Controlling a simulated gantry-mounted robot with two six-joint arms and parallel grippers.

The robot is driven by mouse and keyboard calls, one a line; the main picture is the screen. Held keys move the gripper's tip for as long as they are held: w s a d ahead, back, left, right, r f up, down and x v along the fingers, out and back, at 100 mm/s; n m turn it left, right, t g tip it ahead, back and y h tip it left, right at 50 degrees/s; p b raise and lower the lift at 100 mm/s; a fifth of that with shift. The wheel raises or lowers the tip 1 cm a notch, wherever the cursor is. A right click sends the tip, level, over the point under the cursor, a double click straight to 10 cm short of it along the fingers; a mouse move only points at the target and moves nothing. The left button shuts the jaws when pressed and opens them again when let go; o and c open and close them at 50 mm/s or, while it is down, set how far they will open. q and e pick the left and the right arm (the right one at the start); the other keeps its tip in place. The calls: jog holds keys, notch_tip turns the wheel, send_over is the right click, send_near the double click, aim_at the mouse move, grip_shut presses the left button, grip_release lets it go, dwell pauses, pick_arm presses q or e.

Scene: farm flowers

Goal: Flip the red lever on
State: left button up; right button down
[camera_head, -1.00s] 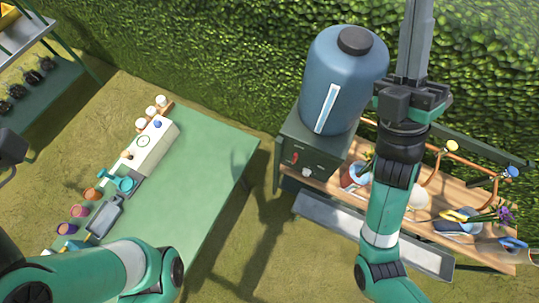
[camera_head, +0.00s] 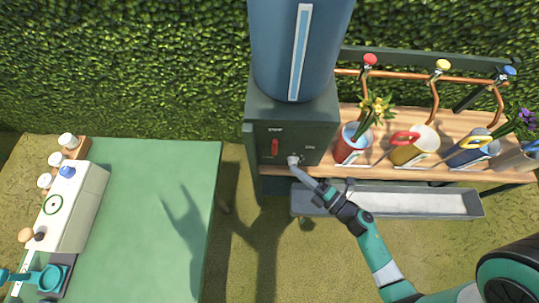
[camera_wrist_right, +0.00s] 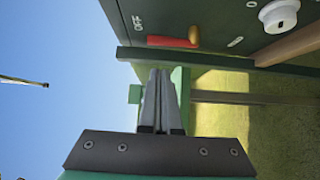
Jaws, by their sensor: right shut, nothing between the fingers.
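A red lever (camera_head: 275,147) is on the front of a dark green box under a big blue tank. It looks upright in the head view, with a small label above it. The red lever (camera_wrist_right: 172,41) also shows in the right wrist view, with an orange end and an "OFF" label beside it. My right gripper (camera_head: 296,168) is shut and empty, in front of the panel's lower edge, overlapping the white knob in the picture. The wrist view shows its closed fingertips (camera_wrist_right: 159,74) apart from the lever.
A white knob (camera_head: 293,160) sits right of the lever. A wooden shelf with pots, including a red pot (camera_head: 349,150), stands to the right, above a grey trough (camera_head: 400,200). A green table (camera_head: 160,220) is at the left. Open grass lies between.

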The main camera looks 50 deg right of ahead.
aim_at(274, 151)
jog(key=shift+w+d, duration=0.15)
jog(key=shift+d, duration=0.1)
jog(key=shift+w, duration=0.1)
jog(key=w+b, duration=0.1)
jog(key=w, duration=0.9)
jog(key=shift+d+b, duration=0.1)
jog(key=shift+b, duration=0.3)
